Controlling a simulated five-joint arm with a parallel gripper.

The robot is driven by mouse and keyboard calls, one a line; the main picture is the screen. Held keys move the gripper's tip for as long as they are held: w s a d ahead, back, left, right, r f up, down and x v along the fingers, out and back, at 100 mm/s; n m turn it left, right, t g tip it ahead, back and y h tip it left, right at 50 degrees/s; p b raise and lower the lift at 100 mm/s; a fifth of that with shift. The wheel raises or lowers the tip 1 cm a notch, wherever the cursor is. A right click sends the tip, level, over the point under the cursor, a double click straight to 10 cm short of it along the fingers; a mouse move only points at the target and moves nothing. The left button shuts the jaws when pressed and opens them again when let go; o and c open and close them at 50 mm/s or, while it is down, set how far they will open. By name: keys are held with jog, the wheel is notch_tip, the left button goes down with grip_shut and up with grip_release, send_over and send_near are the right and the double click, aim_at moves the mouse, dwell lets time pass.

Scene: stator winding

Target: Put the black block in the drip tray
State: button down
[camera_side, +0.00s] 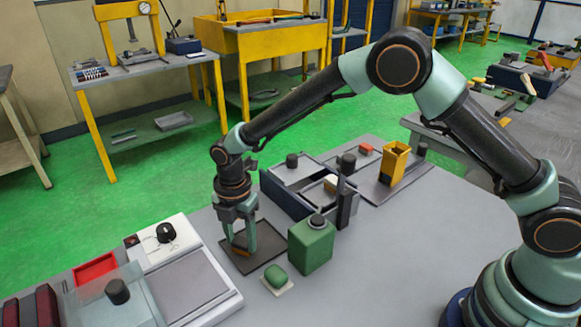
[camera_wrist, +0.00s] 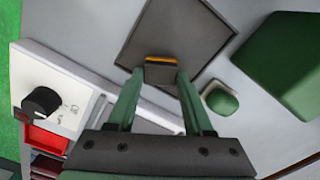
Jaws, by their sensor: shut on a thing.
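My gripper (camera_side: 241,243) points down over a flat dark square tray (camera_side: 266,238), which looks like the drip tray. The tray also shows in the wrist view (camera_wrist: 190,25). My gripper (camera_wrist: 161,72) is shut on a small dark block with an orange edge (camera_wrist: 160,61). In the side view the fingers mostly hide this block, and only orange shows between them. The block is within the tray's outline, toward one corner in the wrist view. I cannot tell whether it touches the tray. No other plain black block is clear to me.
A green box (camera_side: 312,247) and a green rounded piece on a pale base (camera_side: 276,276) stand close right of the tray. A white device with a black knob (camera_side: 166,232) is at left. A dark blue divided bin (camera_side: 284,196) stands behind. The grey table's front is clear.

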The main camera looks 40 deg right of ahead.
jog(key=shift+c, duration=1.1)
grip_release()
jog(key=shift+o, duration=0.8)
jog(key=shift+r, duration=3.55)
